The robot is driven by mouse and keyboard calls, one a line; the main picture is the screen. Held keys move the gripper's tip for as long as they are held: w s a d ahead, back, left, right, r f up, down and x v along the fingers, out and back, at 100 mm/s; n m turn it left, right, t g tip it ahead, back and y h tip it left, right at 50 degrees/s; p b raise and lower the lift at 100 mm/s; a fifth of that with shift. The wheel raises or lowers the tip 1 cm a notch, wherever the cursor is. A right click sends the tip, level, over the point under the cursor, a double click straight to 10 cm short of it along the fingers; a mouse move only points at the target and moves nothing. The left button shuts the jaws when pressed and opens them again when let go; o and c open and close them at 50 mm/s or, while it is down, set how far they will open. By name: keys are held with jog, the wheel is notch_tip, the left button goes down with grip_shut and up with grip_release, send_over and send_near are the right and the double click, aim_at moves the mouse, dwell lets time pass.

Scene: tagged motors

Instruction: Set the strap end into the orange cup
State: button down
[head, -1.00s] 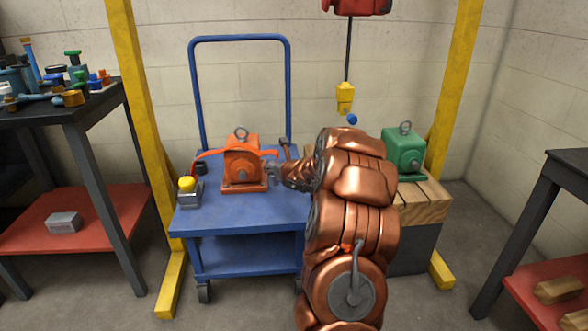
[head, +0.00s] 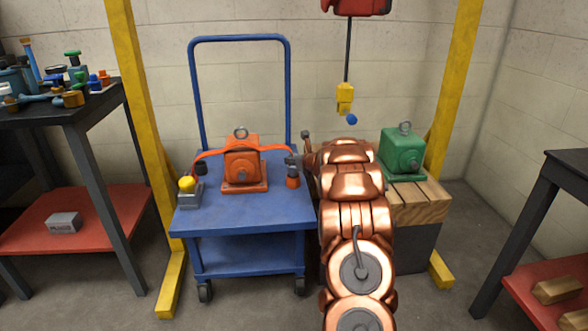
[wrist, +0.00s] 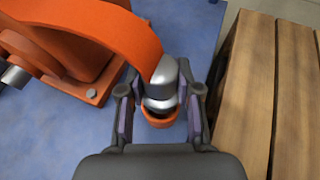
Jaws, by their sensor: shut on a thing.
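The orange strap (head: 272,150) arches over the orange motor (head: 241,165) on the blue cart, and its band fills the upper left of the wrist view (wrist: 110,25). Its silver end (wrist: 163,82) is between the fingers of my gripper (wrist: 161,95), which is shut on it. In the head view my gripper (head: 294,160) is at the cart's right side, just above the small orange cup (head: 293,182). In the wrist view the orange cup (wrist: 160,118) shows under the silver end. The end covers part of the cup's mouth; I cannot tell whether it is inside.
A dark cup (head: 201,168) and a yellow-button box (head: 189,190) are on the left of the blue cart (head: 240,212). A green motor (head: 402,152) stands on a wooden block (head: 420,203) at right. A yellow hook (head: 345,98) hangs above.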

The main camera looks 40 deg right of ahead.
aim_at(294, 167)
jog(key=shift+f+b, duration=0.7)
jog(key=shift+f, duration=0.9)
jog(key=shift+f+b, duration=0.3)
jog(key=shift+f, duration=0.05)
jog(key=c, duration=0.8)
grip_release()
jog(key=shift+r, duration=0.15)
jog(key=shift+r+p, duration=0.3)
jog(key=shift+p, duration=0.1)
jog(key=p+v, duration=0.3)
jog(key=v, duration=0.9)
